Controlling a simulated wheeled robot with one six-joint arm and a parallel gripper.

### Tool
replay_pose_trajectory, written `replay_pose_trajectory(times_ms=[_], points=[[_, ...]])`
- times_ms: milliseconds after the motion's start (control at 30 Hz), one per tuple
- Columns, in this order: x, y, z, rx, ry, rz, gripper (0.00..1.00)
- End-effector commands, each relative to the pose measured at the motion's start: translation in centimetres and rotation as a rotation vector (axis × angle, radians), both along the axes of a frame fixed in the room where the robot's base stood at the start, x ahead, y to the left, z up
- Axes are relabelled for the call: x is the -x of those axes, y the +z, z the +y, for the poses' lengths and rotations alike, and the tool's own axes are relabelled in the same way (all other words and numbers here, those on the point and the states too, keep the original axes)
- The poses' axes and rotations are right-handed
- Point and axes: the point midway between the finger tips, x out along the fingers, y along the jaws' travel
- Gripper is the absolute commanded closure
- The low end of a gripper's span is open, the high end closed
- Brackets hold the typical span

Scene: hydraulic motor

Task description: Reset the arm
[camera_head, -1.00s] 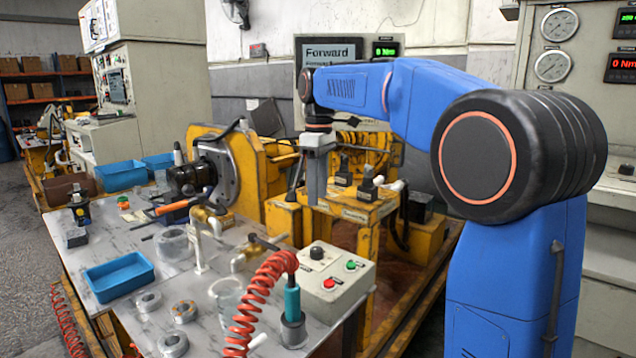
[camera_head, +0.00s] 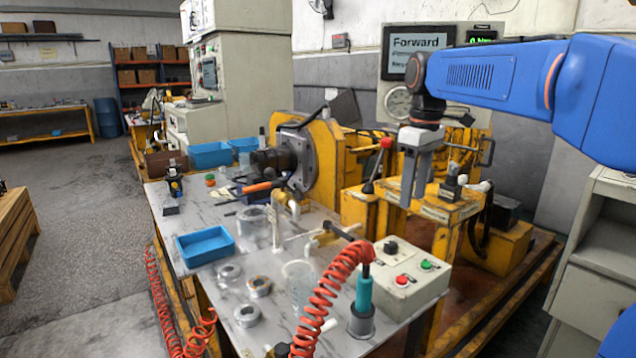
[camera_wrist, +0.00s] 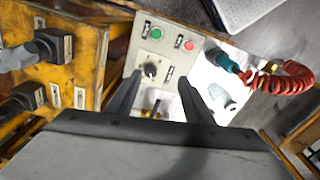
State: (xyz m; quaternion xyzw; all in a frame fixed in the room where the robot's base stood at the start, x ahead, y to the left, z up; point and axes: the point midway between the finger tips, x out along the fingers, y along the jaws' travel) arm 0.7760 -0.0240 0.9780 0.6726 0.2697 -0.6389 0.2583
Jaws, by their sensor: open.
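My gripper (camera_head: 414,192) hangs from the blue arm with its two grey fingers pointing down, apart and empty. In the head view it appears in front of the yellow stand, just right of a lever with a red knob (camera_head: 386,143). A black valve block (camera_head: 450,188) is to its right. In the wrist view the open fingers (camera_wrist: 159,84) frame the control box (camera_wrist: 165,55) with its green and red buttons and black knob. Nothing shows held between the fingers.
The metal table (camera_head: 200,212) carries a blue tray (camera_head: 205,246), metal rings and a coiled red hose (camera_head: 322,300). The yellow motor rig (camera_head: 325,165) stands behind. A Forward screen (camera_head: 418,42) is on the back panel. Grey floor (camera_head: 75,200) is open at left.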

Motion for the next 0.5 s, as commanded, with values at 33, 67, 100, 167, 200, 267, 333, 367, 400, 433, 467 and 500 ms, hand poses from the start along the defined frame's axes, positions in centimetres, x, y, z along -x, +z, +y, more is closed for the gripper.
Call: replay_pose_trajectory(times_ms=[33, 67, 100, 167, 200, 267, 333, 367, 400, 433, 467, 500], points=[[1.4, -0.3, -0.3, -0.001, -0.028, -0.015, 0.53], [2.2, -0.6, -0.5, -0.001, -0.048, -0.021, 0.53], [3.1, -0.9, -0.7, -0.003, -0.071, -0.033, 0.53], [4.5, -1.5, -1.0, -0.006, -0.107, -0.049, 0.53], [5.4, -1.9, -1.2, -0.007, -0.131, -0.060, 0.53], [6.8, -2.6, -1.4, -0.010, -0.167, -0.077, 0.53], [8.5, -3.4, -1.8, -0.014, -0.209, -0.095, 0.53], [9.2, -3.8, -1.9, -0.017, -0.227, -0.102, 0.53], [10.1, -4.3, -2.0, -0.020, -0.250, -0.114, 0.53], [10.8, -4.7, -2.2, -0.022, -0.267, -0.122, 0.53], [11.5, -5.2, -2.3, -0.024, -0.285, -0.130, 0.53], [12.4, -5.8, -2.4, -0.028, -0.308, -0.141, 0.53]])
